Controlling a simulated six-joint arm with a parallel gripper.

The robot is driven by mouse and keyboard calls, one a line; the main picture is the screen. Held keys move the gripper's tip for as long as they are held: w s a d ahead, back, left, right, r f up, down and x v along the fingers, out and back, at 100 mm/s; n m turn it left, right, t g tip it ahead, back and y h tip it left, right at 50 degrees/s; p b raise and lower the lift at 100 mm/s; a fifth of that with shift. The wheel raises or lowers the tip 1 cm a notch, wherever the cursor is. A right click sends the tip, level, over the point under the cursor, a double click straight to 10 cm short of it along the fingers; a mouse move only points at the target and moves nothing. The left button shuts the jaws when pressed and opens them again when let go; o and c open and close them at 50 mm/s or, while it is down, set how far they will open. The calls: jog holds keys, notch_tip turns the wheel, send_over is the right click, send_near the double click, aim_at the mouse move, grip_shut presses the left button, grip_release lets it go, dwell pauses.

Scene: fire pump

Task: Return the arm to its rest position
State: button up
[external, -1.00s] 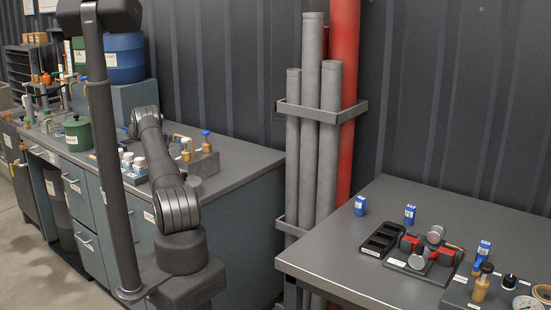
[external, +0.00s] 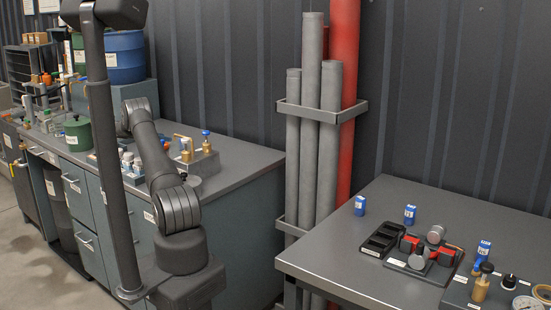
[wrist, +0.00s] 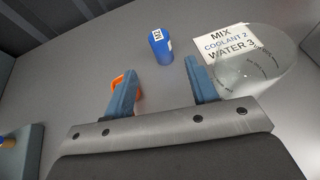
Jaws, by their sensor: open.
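My arm (external: 172,190) stands in the left half of the external view, with its base in front of the left bench. The gripper end is not clearly visible there. In the wrist view my gripper (wrist: 160,70) is open, with two blue fingers wide apart and nothing between them. Past the fingertips stands a small blue container (wrist: 160,46) with a white label. An orange object (wrist: 124,84) is partly hidden behind the left finger. A clear graduated beaker (wrist: 250,68) is beside the right finger. All are apart from the gripper, as far as I can tell.
A card reading MIX COOLANT 2 WATER 3 (wrist: 228,42) lies by the beaker. The left bench holds a green can (external: 77,133), a blue drum (external: 124,58) and brass fittings. Grey pipes (external: 310,130) and a red pipe (external: 346,60) stand between the benches. The right table (external: 330,240) holds several small parts.

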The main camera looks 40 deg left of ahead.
jog(key=x, duration=1.1)
jog(key=shift+w+d+f, duration=0.1)
jog(key=shift+w, duration=0.05)
notch_tip(320, 180, up, 2)
jog(key=shift+r, duration=0.95)
